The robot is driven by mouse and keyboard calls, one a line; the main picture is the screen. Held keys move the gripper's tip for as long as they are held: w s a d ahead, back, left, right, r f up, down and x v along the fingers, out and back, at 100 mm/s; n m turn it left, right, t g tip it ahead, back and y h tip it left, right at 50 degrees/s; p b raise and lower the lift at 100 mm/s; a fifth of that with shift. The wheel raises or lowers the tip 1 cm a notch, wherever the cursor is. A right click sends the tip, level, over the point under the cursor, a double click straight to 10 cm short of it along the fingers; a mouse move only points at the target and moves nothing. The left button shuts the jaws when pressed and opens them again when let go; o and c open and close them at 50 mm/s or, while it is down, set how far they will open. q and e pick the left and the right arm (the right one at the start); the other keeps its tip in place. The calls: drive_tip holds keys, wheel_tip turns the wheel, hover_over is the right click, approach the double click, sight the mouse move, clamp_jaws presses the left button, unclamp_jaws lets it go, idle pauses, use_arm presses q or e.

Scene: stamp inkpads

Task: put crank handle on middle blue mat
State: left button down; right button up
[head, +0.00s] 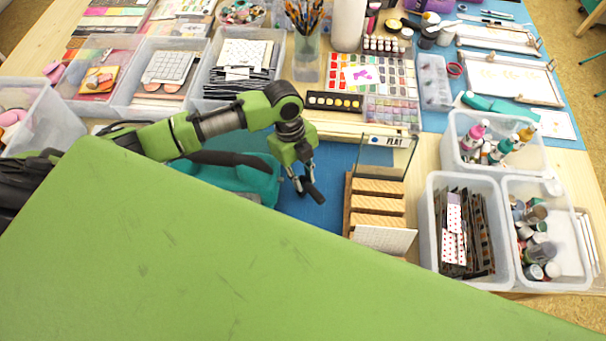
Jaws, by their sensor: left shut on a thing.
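My left gripper (302,183) reaches in from the left and points down over the middle blue mat (331,212). It is shut on a dark, stubby crank handle (315,194), whose free end sticks out toward the lower right. The handle appears over the mat's bare part; I cannot tell whether it touches the mat. A teal device (246,178) stands on the left of this mat, partly behind my arm. The mat's front part is hidden by a large green surface. My right gripper is not in view.
A wooden stepped rack (376,205) with a clear panel marked "FLAT" (388,156) stands right of the handle. Paint sets (335,101) lie behind. Clear bins with cards (430,215) and jars (575,240) stand farther right. A narrow strip of mat is free.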

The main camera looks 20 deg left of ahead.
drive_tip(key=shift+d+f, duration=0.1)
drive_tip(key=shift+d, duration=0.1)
use_arm(q)
drive_tip(key=c, duration=1.8)
unclamp_jaws()
drive_tip(key=shift+f, duration=0.1)
drive_tip(key=shift+c, duration=0.2)
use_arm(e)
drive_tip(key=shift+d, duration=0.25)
